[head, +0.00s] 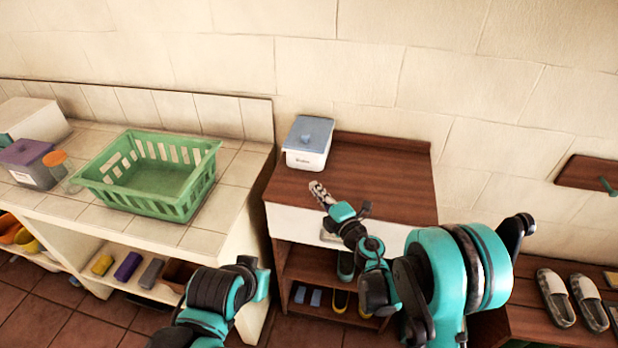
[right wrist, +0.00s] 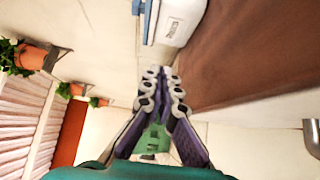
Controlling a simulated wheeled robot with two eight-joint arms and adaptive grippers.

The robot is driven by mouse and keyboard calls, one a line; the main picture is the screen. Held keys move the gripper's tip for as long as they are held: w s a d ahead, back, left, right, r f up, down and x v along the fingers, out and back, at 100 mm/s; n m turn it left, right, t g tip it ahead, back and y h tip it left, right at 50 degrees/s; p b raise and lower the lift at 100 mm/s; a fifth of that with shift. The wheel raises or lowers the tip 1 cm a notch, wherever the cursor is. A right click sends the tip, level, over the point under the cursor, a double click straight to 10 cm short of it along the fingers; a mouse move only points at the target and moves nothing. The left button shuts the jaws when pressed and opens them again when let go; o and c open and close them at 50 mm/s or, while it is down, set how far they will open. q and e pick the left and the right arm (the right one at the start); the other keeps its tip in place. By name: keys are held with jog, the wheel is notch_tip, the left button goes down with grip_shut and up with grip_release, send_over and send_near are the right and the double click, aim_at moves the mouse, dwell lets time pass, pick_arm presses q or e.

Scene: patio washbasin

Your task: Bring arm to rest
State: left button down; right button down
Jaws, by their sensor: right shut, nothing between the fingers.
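My right gripper (head: 321,193) is shut and empty. In the head view it is in front of the wooden cabinet (head: 380,180), near its front left edge and below the white box with a blue-grey lid (head: 308,143). In the right wrist view its fingertips (right wrist: 163,75) meet, with the white box (right wrist: 178,18) beyond them. My left arm shows at the bottom of the head view, but its gripper fingers cannot be made out there.
A green basket (head: 150,180) stands on the tiled counter (head: 215,215) at left, beside a purple-lidded container (head: 27,165). Slippers (head: 572,297) rest on a low wooden bench at right. The cabinet top right of the white box is clear.

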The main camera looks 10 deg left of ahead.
jog(key=shift+s+d+f, duration=0.1)
jog(key=shift+s+d, duration=0.15)
jog(key=shift+d, duration=0.15)
jog(key=w+d+r+m+t+h, duration=0.1)
jog(key=d+r+m+t+h, duration=0.3)
jog(key=d+r+m+h, duration=0.85)
jog(key=s+d+m+g, duration=0.2)
jog(key=s+d+m, duration=0.4)
jog(key=d, duration=0.7)
jog(key=s+d+f+m+g, duration=0.1)
jog(key=s+f+m+g, duration=0.2)
jog(key=s, duration=0.8)
jog(key=s+d+f+m+g, duration=0.1)
jog(key=s+f+m+g, duration=0.3)
jog(key=s+f, duration=0.4)
jog(key=s+g+y, duration=0.1)
jog(key=s, duration=0.3)
jog(key=shift+s+f+g, duration=0.2)
jog(key=shift+s+g, duration=0.05)
jog(key=shift+g, duration=0.05)
jog(key=shift+m, duration=0.25)
